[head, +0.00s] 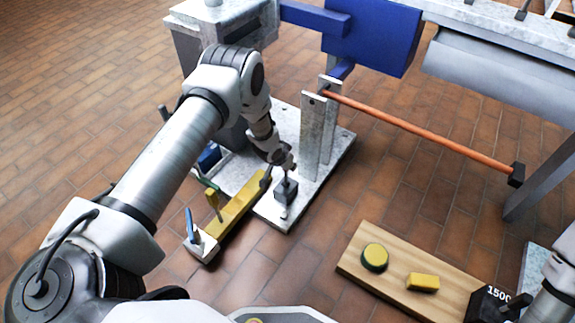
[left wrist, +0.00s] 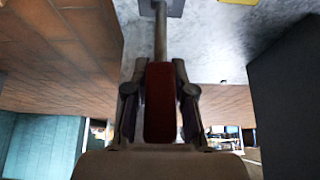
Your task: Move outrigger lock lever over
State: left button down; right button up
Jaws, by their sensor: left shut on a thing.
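The lock lever is a thin metal rod on a small dark block (head: 286,191) on the pale metal base plate. In the left wrist view its dark red grip (left wrist: 159,105) sits between my fingers, and its rod (left wrist: 160,35) runs to a grey block at the top edge. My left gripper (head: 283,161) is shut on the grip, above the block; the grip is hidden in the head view. My right arm (head: 556,285) enters at the lower right; its fingers are partly cut off and too unclear to judge.
A yellow bar (head: 238,207) with small levers lies left of the lock lever. Two upright plates (head: 312,135) stand behind it, with an orange rod (head: 420,130) running right. A wooden board (head: 385,282) with yellow pieces and a black block marked 1500 (head: 490,301) lies lower right.

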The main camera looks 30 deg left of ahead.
pick_arm(q)
jog(key=shift+w, duration=0.1)
jog(key=c, duration=1)
grip_release()
jog(key=shift+o, duration=0.2)
jog(key=v, duration=1.2)
